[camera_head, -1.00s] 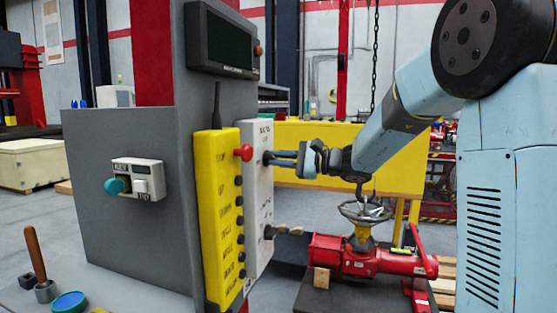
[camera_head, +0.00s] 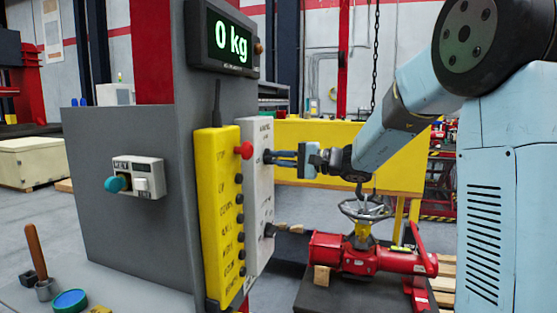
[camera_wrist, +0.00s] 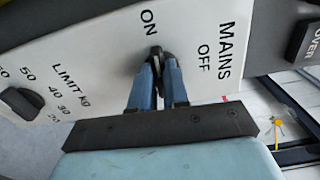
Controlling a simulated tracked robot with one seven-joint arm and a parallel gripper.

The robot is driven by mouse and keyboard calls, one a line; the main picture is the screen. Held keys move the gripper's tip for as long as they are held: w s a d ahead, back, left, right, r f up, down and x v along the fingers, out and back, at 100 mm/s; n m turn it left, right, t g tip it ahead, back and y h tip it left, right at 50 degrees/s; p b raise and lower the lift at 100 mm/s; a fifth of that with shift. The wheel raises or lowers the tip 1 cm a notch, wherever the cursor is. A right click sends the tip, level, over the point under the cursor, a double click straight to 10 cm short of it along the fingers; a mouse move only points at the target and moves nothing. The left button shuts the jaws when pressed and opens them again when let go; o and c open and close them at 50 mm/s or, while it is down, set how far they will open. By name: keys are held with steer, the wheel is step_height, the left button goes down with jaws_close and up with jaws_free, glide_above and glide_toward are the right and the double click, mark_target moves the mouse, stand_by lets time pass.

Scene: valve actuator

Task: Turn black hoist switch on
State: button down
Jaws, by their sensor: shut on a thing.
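The black hoist switch (camera_wrist: 154,52) is on a white panel (camera_wrist: 105,70) marked MAINS, ON and OFF. In the wrist view its knob is mostly hidden between my fingertips and lies near the ON label. My gripper (camera_wrist: 158,56) is shut on it, with blue fingers and dark tips. In the head view my gripper (camera_head: 270,157) reaches the upper part of the white panel (camera_head: 258,200) from the right. The display (camera_head: 230,42) above is lit and reads 0 kg.
A yellow control box (camera_head: 218,215) with a red button stands just left of the white panel. A LIMIT kg knob (camera_wrist: 22,103) sits lower on the panel. A red valve actuator (camera_head: 345,254) with a handwheel is below my arm.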

steer(key=shift+d+f, duration=0.1)
steer(key=shift+f, duration=0.15)
steer(key=c, duration=1.1)
jaws_free()
steer(key=shift+r, duration=0.15)
steer(key=v, duration=1.3)
steer(key=shift+s+d, duration=0.1)
steer(key=shift+d, duration=0.3)
steer(key=s+a+f+n+g+h, duration=0.1)
steer(key=s+f+g+h, duration=0.2)
steer(key=s, duration=0.6)
steer(key=s+a+f+n+g+h, duration=0.1)
steer(key=s+a+f+n+h, duration=0.15)
steer(key=s+h, duration=0.45)
steer(key=s+d+f+t+h, duration=0.1)
steer(key=s+d+h, duration=0.1)
steer(key=s+d, duration=0.1)
steer(key=s+d+f+t+h, duration=0.1)
steer(key=s+d+h, duration=0.1)
steer(key=s+d, duration=0.2)
steer(key=s+d+f+n+t+h, duration=0.1)
steer(key=s+d+h, duration=0.2)
steer(key=s+d, duration=0.1)
steer(key=shift+s+f, duration=0.35)
steer(key=shift+s, duration=0.35)
